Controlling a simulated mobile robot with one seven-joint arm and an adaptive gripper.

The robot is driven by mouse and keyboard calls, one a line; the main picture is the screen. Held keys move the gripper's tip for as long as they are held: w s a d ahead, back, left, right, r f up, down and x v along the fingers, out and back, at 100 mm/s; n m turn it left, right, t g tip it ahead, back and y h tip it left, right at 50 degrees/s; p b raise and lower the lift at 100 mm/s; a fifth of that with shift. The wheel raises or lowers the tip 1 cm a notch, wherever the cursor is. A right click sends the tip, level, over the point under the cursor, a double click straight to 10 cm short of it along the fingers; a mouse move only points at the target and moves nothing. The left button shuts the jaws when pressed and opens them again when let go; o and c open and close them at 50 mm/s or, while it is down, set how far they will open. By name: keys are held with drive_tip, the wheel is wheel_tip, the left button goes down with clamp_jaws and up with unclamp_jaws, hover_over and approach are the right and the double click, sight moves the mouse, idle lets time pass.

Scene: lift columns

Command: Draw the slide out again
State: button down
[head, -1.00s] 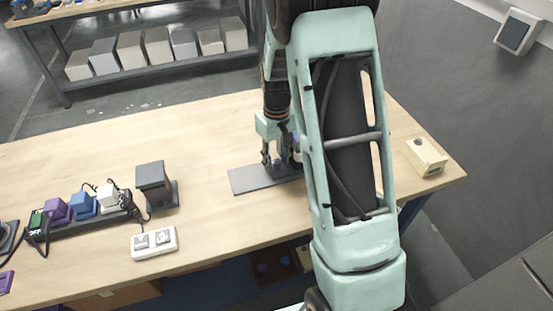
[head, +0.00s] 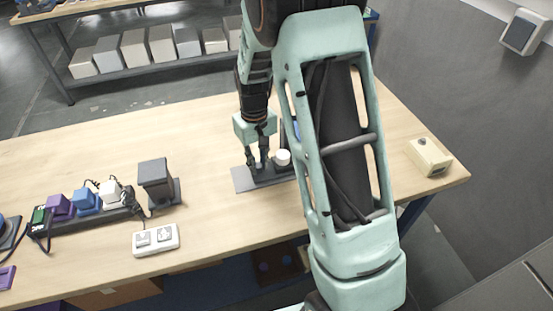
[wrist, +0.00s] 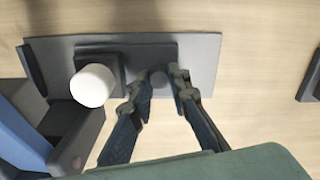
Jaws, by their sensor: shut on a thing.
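The slide (head: 268,175) is a dark flat piece lying along a grey base plate (head: 243,181). It also shows in the wrist view (wrist: 145,52), carrying a white cylinder (wrist: 92,85) at its left part. The white cylinder (head: 282,157) stands right of my gripper in the head view. My gripper (head: 257,166) points down over the slide. In the wrist view, my gripper (wrist: 165,85) has its fingers either side of a small dark knob (wrist: 158,76) on the slide, shut on it. My arm hides the right part of the device in the head view.
A dark column with a blue part (wrist: 20,138) stands at the left in the wrist view. On the table are a dark grey block (head: 155,178), a white two-button box (head: 156,240), a strip of coloured plugs (head: 80,212) and a cream box (head: 430,157). Bare plate lies left of the slide.

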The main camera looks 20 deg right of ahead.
drive_tip(key=a, duration=0.4)
drive_tip(key=shift+a, duration=0.35)
drive_tip(key=c, duration=1.8)
unclamp_jaws()
drive_tip(key=shift+a, duration=0.1)
drive_tip(key=shift+r, duration=0.25)
wheel_tip(320, 180, up, 12)
drive_tip(key=shift+f, duration=0.2)
